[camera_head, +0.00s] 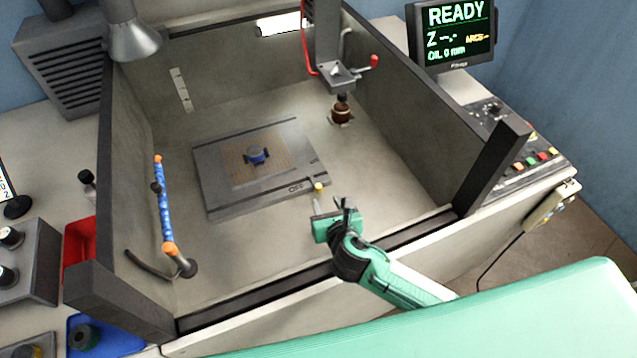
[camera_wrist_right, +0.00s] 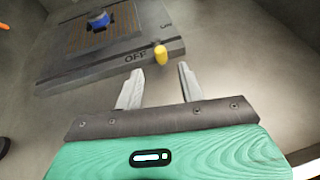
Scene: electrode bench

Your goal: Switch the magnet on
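The magnet plate (camera_head: 225,200) is a flat grey block on the tank floor, with a brownish gridded top and the word OFF on its front edge. It also shows in the right wrist view (camera_wrist_right: 110,72). A small yellow knob (camera_head: 319,187) sits at its front right corner, beside OFF; in the right wrist view the knob (camera_wrist_right: 160,54) is just ahead of my fingertips. My right gripper (camera_head: 331,207) is open and empty, apart from the knob and in front of it; its two fingers (camera_wrist_right: 157,80) stand apart. My left gripper is not in view.
A blue-topped part (camera_head: 257,155) stands on the plate. A machine head with a copper-brown electrode (camera_head: 341,112) hangs behind to the right. A blue-orange hose (camera_head: 163,205) stands at the left. Tank walls surround the area; a screen (camera_head: 455,35) reads READY.

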